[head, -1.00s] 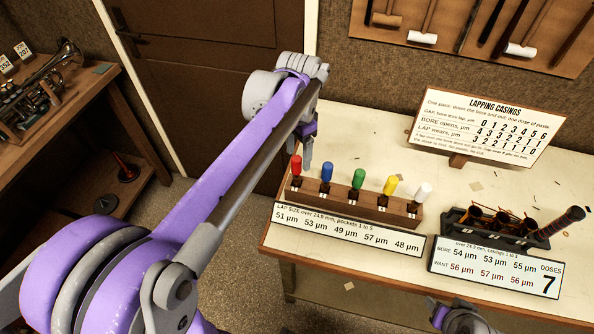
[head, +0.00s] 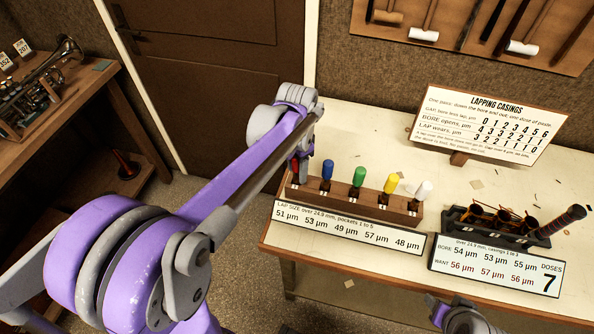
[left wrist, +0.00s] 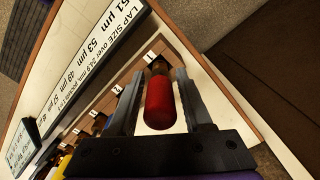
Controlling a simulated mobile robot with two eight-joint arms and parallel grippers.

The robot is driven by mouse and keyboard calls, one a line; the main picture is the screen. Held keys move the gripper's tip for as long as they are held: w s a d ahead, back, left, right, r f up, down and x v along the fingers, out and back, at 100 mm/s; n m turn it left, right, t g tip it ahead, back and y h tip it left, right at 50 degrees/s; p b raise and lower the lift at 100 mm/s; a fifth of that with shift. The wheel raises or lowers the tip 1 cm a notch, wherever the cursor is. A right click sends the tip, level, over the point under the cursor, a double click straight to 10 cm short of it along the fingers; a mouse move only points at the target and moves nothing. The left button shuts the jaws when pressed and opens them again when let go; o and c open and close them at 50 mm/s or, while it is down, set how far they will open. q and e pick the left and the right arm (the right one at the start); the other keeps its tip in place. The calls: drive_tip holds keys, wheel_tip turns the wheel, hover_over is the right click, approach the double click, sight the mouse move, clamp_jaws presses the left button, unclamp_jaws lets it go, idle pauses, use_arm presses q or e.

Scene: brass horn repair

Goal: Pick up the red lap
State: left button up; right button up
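The red lap (left wrist: 160,102) stands upright in pocket 1, at the left end of the wooden lap rack (head: 345,204). In the left wrist view its red handle is between the two fingers of my left gripper (left wrist: 159,78), with narrow gaps seen on both sides. The gripper is open around it. In the head view my left gripper (head: 300,168) comes down over the rack's left end and mostly hides the red lap. My right gripper (head: 462,318) shows only in part at the bottom edge, and its fingers are not clear.
Blue (head: 327,170), green (head: 359,177), yellow (head: 391,184) and white (head: 423,191) laps stand in the same rack. A lap size sign (head: 348,230) lies in front. A dark casing holder (head: 500,228) and a lapping chart (head: 485,125) are to the right.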

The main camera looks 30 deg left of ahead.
use_arm(q)
clamp_jaws()
drive_tip(key=shift+r, duration=0.1)
